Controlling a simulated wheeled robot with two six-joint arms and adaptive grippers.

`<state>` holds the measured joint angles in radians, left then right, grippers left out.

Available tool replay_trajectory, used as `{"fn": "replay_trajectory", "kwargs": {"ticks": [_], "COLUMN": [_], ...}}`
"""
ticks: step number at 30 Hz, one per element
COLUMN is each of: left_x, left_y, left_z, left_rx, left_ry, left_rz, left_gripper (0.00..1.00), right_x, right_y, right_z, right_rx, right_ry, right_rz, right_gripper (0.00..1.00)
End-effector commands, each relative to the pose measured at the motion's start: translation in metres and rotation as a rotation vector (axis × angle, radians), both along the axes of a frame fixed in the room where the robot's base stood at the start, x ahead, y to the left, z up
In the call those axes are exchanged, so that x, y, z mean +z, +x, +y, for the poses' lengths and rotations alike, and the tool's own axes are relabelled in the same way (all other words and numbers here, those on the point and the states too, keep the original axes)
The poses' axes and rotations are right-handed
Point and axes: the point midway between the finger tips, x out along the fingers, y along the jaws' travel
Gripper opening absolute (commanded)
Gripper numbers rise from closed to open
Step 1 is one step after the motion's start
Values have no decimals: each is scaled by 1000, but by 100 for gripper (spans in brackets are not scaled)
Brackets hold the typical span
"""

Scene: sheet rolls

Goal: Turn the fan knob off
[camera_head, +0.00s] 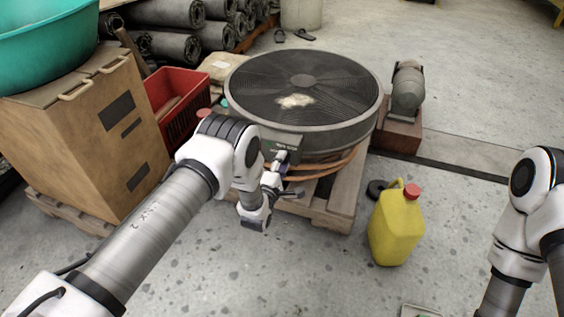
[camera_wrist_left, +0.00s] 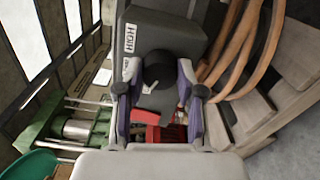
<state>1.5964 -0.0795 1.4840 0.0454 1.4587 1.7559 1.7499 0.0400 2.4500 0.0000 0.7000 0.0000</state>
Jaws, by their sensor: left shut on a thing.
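The large grey drum fan (camera_head: 345,112) lies face up on a wooden pallet, with a pale patch on its grille. Its control box (camera_head: 287,142) is on the near side. My left gripper (camera_head: 279,162) is at this box. In the left wrist view, the dark round fan knob (camera_wrist_left: 159,72) sits between the two fingers of my left gripper (camera_wrist_left: 159,88), which is shut on it. A HIGH label (camera_wrist_left: 130,38) shows on the panel beside the knob. The knob is hard to make out in the head view. My right arm shows at the right edge; its gripper is out of view.
A yellow jerry can (camera_head: 396,228) with a red cap stands right of the pallet (camera_head: 341,203). A tall brown box (camera_head: 85,140) bearing a green basin (camera_head: 45,42) and a red crate (camera_head: 180,125) are left. A grey motor (camera_head: 407,88) stands behind right. Front floor is mostly clear.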

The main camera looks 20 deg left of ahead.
Motion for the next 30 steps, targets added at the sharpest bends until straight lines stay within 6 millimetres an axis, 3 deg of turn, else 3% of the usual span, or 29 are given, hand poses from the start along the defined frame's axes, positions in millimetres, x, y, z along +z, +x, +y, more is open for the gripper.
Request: {"fn": "replay_trajectory", "kwargs": {"ticks": [10, 11, 12, 23, 26, 30], "left_x": [0, 0, 0, 0, -1, -1], "left_y": [0, 0, 0, -3, -15, -47], "left_z": [0, 0, 0, 0, 1, 2], "left_rx": [1, 1, 1, 1, 0, 1], "left_ry": [-2, -2, -2, -2, -2, -2], "left_rz": [0, 0, 0, 1, 3, 5], "left_gripper": [3, 48, 62, 63, 63, 63], "right_x": [0, 0, 0, 0, 0, 0], "right_y": [0, 0, 0, 0, 0, 0], "right_z": [0, 0, 0, 0, 0, 0], "right_rx": [0, 0, 0, 0, 0, 0], "right_ry": [0, 0, 0, 0, 0, 0], "right_rz": [0, 0, 0, 0, 0, 0], "right_gripper": [40, 40, 40, 40, 40, 40]}}
